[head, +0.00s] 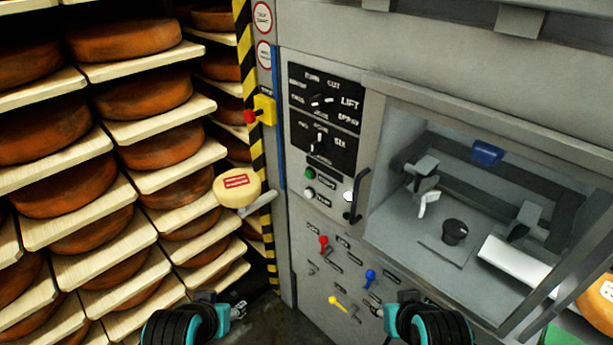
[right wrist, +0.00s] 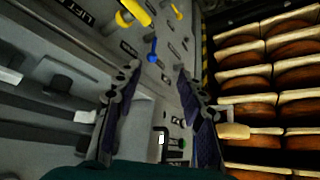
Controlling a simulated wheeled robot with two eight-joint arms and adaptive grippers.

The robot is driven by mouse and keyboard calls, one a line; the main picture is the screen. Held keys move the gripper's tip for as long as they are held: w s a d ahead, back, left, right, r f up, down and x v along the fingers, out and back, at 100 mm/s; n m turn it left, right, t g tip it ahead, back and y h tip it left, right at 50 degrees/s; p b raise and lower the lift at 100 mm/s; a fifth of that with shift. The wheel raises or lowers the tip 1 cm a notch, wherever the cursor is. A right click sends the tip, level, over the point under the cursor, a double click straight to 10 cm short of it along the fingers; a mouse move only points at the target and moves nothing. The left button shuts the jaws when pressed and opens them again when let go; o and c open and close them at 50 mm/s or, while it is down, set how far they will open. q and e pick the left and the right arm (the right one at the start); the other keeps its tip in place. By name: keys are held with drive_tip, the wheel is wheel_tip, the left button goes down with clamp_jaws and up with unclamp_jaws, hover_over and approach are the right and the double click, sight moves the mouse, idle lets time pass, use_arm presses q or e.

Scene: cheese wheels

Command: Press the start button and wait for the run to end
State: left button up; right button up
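The grey machine's control panel (head: 323,118) faces me in the head view. A round green button (head: 310,173) sits below the black dial plates, with a white button (head: 309,194) under it. Their labels are too small to read, so I cannot tell which is the start button. My right gripper (head: 379,310) is low in front of the panel, apart from the buttons. In the right wrist view its two fingers are spread with nothing between them (right wrist: 157,82). My left gripper (head: 238,310) is low at the left, clear of the panel; its fingers are too small to judge.
Red (head: 323,243), blue (head: 370,278) and yellow (head: 337,302) levers stick out below the buttons. A dark handle (head: 357,196) stands right of them, beside the machine's open bay (head: 440,255).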

clamp_jaws()
idle(1.3)
